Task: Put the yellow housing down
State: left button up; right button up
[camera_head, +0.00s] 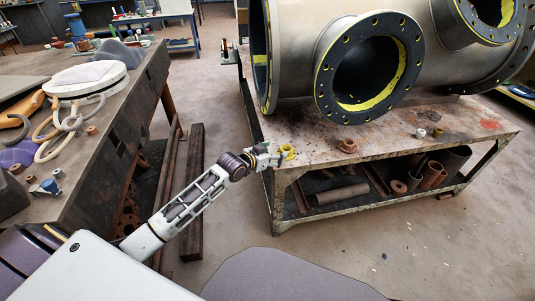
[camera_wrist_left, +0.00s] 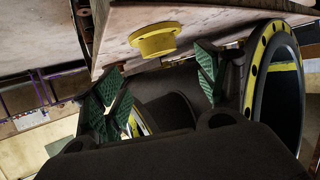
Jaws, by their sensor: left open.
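The yellow housing (camera_head: 287,151), a small flanged piece, rests on the near left corner of the pipe bench (camera_head: 318,154). It also shows in the left wrist view (camera_wrist_left: 155,40), near the edge of the bench top. My left gripper (camera_head: 272,156) is at that corner, just left of the housing. In the left wrist view the two green-padded fingers (camera_wrist_left: 160,70) are spread wide with nothing held between them. The housing appears just beyond the fingertips, apart from both pads. My right gripper is not in either view.
A big lined pipe (camera_head: 300,60) with black, yellow-lined flanges fills the back of the bench. A brown fitting (camera_head: 347,145) and smaller pieces lie along its front. Pipe pieces (camera_head: 342,194) lie on the shelf below. A cluttered workbench (camera_head: 105,140) stands at left, with floor between.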

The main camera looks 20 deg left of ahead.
pick_arm(q)
jog(key=v, duration=0.4)
jog(key=shift+p, duration=0.4)
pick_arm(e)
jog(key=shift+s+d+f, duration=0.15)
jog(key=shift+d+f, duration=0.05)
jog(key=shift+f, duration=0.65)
pick_arm(q)
jog(key=shift+f, duration=0.1)
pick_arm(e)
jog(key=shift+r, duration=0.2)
pick_arm(q)
jog(key=s+d+f+g+y, duration=0.1)
jog(key=s+d+f+g, duration=0.15)
jog(key=s+f, duration=0.5)
jog(key=s+d+f+g+y, duration=0.1)
jog(key=s+d+f+g, duration=0.15)
jog(key=s+f, duration=0.5)
jog(key=s+d+f+g, duration=0.1)
jog(key=s+f+g, duration=0.2)
jog(key=s, duration=0.5)
jog(key=s+d+f+n+g+y, duration=0.1)
jog(key=s+f+g, duration=0.2)
jog(key=s, duration=0.6)
jog(key=shift+s+x, duration=0.2)
jog(key=shift+x, duration=1.05)
